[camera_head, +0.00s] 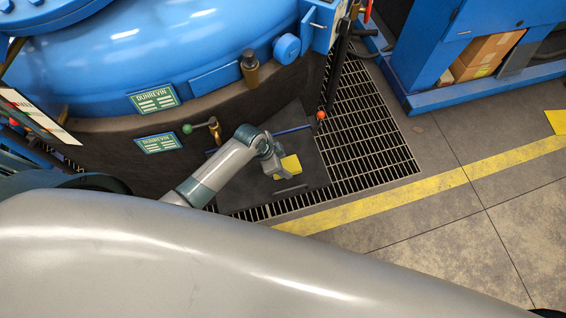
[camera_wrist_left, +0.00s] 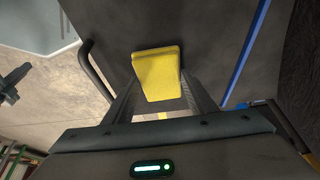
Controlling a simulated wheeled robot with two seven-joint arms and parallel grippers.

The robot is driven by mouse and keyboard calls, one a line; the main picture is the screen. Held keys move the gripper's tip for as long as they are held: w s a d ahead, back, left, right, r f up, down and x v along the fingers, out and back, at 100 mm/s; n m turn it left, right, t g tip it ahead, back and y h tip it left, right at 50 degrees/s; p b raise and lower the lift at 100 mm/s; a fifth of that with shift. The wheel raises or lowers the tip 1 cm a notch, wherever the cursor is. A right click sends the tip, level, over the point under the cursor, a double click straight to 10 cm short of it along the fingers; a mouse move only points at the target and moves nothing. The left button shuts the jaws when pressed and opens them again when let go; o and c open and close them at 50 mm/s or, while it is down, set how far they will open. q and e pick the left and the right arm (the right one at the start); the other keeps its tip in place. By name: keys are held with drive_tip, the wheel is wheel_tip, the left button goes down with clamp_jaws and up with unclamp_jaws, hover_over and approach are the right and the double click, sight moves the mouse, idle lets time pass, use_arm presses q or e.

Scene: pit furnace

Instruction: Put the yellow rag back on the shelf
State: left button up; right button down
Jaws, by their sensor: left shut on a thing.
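The yellow rag (camera_head: 291,164) is a small folded pad near the middle of the head view. My left gripper (camera_head: 281,168) is shut on it. In the left wrist view the rag (camera_wrist_left: 158,76) sits between the two fingers of my left gripper (camera_wrist_left: 165,95). A dark flat surface (camera_head: 312,175) with a blue strip along its back edge and a dark handle at its front lies below the rag. I cannot tell whether the rag touches this surface, or whether it is the shelf. My right gripper is not in view.
A large blue furnace vessel (camera_head: 190,50) on a dark base stands behind my left arm. A brass valve with a green knob (camera_head: 187,129) sticks out close to the arm. A floor grating (camera_head: 365,130) and a yellow floor line (camera_head: 400,190) lie to the right, with open floor beyond.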

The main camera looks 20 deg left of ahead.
use_arm(q)
drive_tip(key=shift+f, duration=0.3)
drive_tip(key=o, duration=1)
drive_tip(key=shift+c, duration=0.2)
drive_tip(key=shift+r, duration=0.2)
drive_tip(key=v, duration=1.2)
drive_tip(key=shift+b, duration=0.45)
drive_tip(key=shift+f, duration=0.15)
